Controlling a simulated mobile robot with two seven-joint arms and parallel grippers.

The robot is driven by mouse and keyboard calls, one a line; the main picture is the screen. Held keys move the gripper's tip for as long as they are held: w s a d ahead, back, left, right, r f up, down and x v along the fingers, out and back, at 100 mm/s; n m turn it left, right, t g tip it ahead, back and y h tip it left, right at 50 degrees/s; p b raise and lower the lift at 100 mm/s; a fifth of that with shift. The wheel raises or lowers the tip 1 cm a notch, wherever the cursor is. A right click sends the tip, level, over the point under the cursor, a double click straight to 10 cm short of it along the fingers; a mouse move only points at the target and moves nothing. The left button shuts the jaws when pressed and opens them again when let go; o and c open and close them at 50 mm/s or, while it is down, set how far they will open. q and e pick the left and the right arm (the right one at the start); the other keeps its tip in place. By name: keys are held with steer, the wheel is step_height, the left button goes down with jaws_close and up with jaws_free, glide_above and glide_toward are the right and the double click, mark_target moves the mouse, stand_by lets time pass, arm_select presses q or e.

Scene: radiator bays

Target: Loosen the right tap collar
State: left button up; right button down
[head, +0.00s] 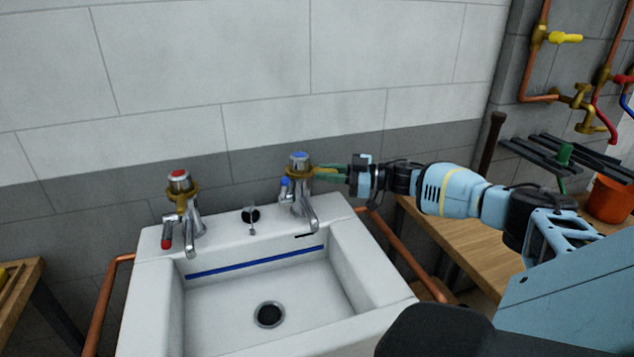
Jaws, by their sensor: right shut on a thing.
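The right tap (299,190) stands at the back right of the white sink, with a blue-marked top (299,156). Its brass collar (299,172) sits just below that top. My right gripper (318,172) reaches in from the right, with its green fingers shut on the collar. The finger tips partly cover the collar's right side. The left tap (182,205) has a red-marked top and its own brass collar (178,191). My left gripper is not in view.
The white sink (142,290) has a drain (269,314) and a black plug (250,215) at its back edge. A wooden bench (452,240) with a dark rack (560,155) and an orange pot (609,198) stands to the right. Copper pipes (407,258) run beside the sink.

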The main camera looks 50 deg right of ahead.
steer(key=shift+w+d+f+n+g+y+b, duration=0.1)
steer(key=shift+w+d+n+g+y+b, duration=0.2)
steer(key=shift+n+g+y+b, duration=0.45)
steer(key=shift+d+y+b, duration=0.1)
steer(key=shift+y+b, duration=0.25)
steer(key=shift+b, duration=0.35)
steer(key=shift+r, duration=0.2)
steer(key=c, duration=1.3)
jaws_free()
steer(key=shift+f, duration=0.1)
